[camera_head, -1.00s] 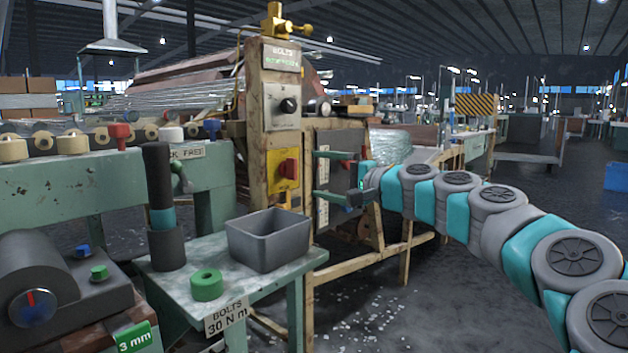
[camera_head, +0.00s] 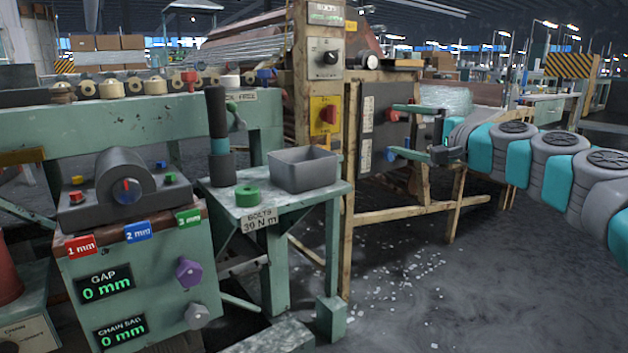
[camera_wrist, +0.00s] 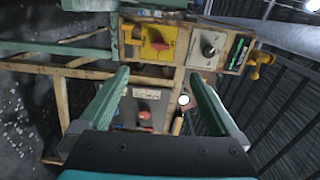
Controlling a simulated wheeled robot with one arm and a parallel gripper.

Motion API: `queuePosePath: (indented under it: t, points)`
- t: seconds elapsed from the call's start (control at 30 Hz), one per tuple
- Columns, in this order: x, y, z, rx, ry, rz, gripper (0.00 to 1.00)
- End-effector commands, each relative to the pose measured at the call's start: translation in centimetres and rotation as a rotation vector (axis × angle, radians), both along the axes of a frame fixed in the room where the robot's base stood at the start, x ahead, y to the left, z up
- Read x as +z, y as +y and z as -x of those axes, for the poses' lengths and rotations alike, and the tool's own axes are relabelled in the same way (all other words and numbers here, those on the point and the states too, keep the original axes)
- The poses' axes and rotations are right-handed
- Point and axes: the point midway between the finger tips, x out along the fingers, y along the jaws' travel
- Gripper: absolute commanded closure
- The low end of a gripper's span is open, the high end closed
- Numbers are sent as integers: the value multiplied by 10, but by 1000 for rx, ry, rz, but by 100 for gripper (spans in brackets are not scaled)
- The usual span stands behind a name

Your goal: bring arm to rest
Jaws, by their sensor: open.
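My gripper (camera_head: 408,129) is at the right of the head view, its two green fingers spread apart and pointing left toward the machine's control post. Nothing is between the fingers. My teal and grey arm stretches from the right edge to it. In the wrist view my gripper (camera_wrist: 160,95) shows both fingers wide apart, with the dark panel and its red knob (camera_wrist: 145,115) seen beyond the gap. The fingers appear apart from the panel, though the exact distance is hard to tell.
The control post (camera_head: 322,75) carries a yellow plate with a red switch (camera_head: 327,115). A small table holds a grey bin (camera_head: 303,170), a green ring (camera_head: 247,195) and a dark upright cylinder (camera_head: 220,135). A bench with gap displays (camera_head: 106,287) stands at left.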

Motion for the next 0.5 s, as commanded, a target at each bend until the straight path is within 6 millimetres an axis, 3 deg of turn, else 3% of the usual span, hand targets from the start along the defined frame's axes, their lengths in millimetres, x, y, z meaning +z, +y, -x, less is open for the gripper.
queuePosePath:
  t: [0.27,0.5]
  points:
    - [-7,47,27,92,4,111,3]
    - [-27,100,71,210,17,273,3]
